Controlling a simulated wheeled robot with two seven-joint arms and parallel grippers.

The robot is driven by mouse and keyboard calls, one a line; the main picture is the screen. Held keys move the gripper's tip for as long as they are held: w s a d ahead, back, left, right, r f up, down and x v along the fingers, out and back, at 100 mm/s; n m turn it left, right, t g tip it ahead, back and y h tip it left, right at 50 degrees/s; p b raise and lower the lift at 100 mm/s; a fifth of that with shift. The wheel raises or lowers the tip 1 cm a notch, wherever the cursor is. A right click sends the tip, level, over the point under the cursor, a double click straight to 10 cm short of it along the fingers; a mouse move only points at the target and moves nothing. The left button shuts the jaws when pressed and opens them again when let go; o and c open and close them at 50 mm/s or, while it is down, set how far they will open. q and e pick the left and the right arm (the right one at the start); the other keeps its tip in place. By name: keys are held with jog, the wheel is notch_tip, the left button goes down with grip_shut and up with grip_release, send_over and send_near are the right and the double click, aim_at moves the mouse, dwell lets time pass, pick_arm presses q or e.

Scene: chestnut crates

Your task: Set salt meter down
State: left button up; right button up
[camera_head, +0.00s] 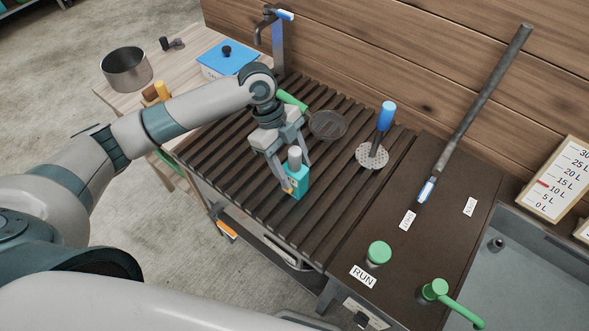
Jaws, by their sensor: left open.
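The salt meter, a small teal device (300,187) with a grey cap, stands upright on the dark slatted rack (262,205) near its front edge. My left gripper (297,173) reaches down over it with its fingers apart, one on each side of the meter. Whether a finger still touches the meter cannot be told. The meter's foot appears to rest on the slats. My right gripper is not in view.
A tap (278,40) stands behind. A green knob (379,252), green lever (436,290) and sink (530,270) are farther right. Slats between are free.

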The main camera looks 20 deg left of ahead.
pick_arm(q)
jog(key=b+v, duration=0.3)
jog(key=v, duration=0.8)
